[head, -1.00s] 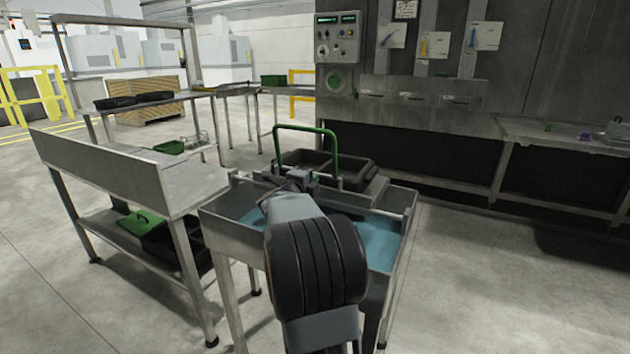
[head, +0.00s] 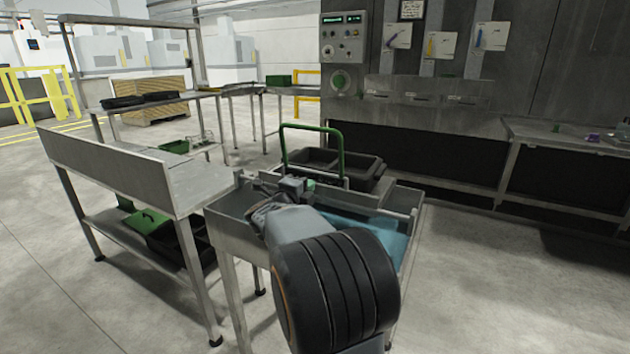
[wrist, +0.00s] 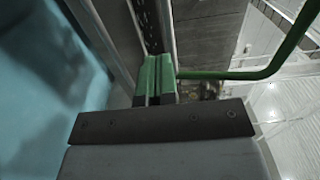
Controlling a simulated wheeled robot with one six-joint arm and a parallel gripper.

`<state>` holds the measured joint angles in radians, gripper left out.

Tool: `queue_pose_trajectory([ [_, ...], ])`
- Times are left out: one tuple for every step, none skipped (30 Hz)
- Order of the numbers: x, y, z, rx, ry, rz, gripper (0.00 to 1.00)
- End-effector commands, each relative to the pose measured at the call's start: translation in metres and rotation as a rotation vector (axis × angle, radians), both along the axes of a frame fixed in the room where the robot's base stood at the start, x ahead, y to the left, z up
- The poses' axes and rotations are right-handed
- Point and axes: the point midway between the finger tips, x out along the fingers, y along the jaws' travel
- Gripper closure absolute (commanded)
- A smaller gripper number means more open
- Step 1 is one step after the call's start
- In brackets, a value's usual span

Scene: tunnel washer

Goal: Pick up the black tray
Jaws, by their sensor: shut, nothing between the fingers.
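A black tray (head: 362,170) with compartments and a tall green hoop handle (head: 312,127) sits at the far end of the metal basin. My gripper (head: 309,184) is just on the near side of this tray, partly hidden by my arm. In the wrist view its two green-padded fingers (wrist: 155,78) are shut together with nothing between them. The green handle (wrist: 245,75) shows just right of the fingertips in that view; I cannot tell whether they touch. The near part of the tray is hidden behind the gripper.
The basin (head: 228,230) holds blue liquid or lining. A metal bench (head: 120,165) stands at the left, with a black bin (head: 170,240) on its lower shelf. More black trays (head: 155,97) lie on a rear shelf. Floor to the right is clear.

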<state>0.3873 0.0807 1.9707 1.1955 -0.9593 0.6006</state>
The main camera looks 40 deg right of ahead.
Motion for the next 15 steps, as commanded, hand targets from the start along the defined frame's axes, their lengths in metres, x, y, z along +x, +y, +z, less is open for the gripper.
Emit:
queue_pose_trajectory([
  [-0.002,0.012,0.001,0.0,-0.001,0.005,1.0],
  [-0.004,0.017,0.001,0.001,0.0,0.005,1.0],
  [-0.006,0.024,0.002,0.0,-0.001,0.006,1.0],
  [-0.007,0.029,0.001,0.0,0.0,0.007,1.0],
  [-0.009,0.033,0.001,0.0,0.0,0.006,1.0],
  [-0.011,0.038,0.001,0.0,0.0,0.006,1.0],
  [-0.012,0.042,0.001,0.001,0.0,0.006,1.0],
  [-0.013,0.045,0.001,0.0,0.0,0.005,1.0],
  [-0.014,0.049,0.001,0.0,0.0,0.006,1.0],
  [-0.015,0.051,0.001,0.0,0.0,0.006,1.0],
  [-0.016,0.053,0.001,0.0,0.001,0.005,1.0],
  [-0.017,0.055,0.001,0.0,0.0,0.004,1.0],
  [-0.017,0.057,0.0,0.0,0.0,0.003,1.0],
  [-0.018,0.058,0.0,0.0,0.0,0.003,1.0],
  [-0.018,0.059,0.0,0.001,0.0,0.003,1.0],
])
